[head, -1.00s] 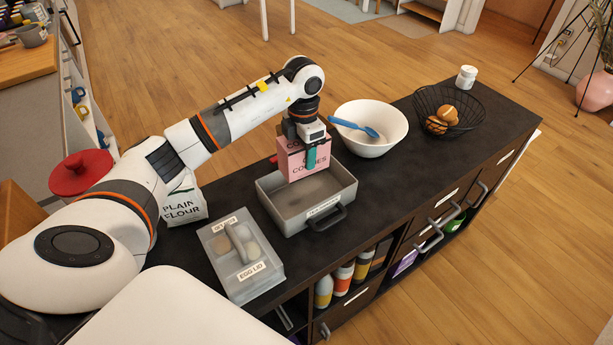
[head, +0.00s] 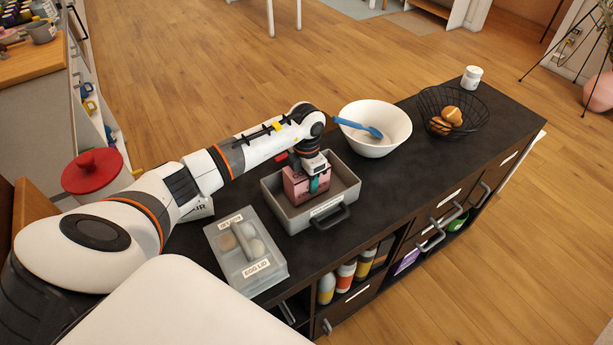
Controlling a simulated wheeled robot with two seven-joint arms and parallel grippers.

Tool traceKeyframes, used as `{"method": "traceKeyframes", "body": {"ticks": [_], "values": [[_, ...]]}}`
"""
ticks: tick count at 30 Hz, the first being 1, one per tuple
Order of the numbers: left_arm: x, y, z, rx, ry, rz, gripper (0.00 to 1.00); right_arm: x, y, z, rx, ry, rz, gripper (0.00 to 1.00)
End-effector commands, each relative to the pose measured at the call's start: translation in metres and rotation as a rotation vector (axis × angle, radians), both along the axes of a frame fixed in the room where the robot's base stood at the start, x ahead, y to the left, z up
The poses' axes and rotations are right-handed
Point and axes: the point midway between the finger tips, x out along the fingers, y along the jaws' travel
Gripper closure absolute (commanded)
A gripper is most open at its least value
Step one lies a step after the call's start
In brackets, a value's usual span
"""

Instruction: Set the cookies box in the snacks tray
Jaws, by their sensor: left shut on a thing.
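The pink cookies box (head: 307,187) is inside the grey tray (head: 347,198), upright and low between its walls. I cannot tell whether its base touches the tray floor. The tray stands on the dark counter, with a dark handle and a small label on its front that is too small to read. My left gripper (head: 314,181) is above the box, pointing down and shut on it, with a teal finger against the near face. My right gripper is not in view.
A white bowl (head: 386,142) with a blue spoon (head: 358,128) stands right of the tray, then a black wire basket (head: 474,123) with brown round items and a white jar (head: 471,79). A lidded egg container (head: 226,270) is near left. A red-lidded pot (head: 92,174) and a flour bag are partly behind my arm.

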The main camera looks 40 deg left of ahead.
Motion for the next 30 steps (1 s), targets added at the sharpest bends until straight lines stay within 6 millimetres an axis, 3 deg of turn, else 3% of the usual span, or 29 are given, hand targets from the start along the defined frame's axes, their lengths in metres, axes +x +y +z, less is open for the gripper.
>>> {"method": "traceKeyframes", "body": {"ticks": [5,6,7,20,30], "values": [[0.000,0.000,-0.004,0.001,-0.001,0.000,0.73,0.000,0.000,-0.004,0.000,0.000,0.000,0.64],[0.000,0.000,-0.003,0.001,0.000,0.000,0.42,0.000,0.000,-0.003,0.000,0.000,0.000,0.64],[0.000,0.000,-0.003,0.001,0.000,0.000,0.37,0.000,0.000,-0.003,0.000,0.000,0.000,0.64],[0.001,0.000,0.008,0.001,-0.003,0.000,0.37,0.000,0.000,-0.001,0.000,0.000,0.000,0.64],[0.001,0.000,0.078,0.001,-0.005,-0.001,0.37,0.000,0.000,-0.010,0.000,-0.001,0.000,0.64]]}}
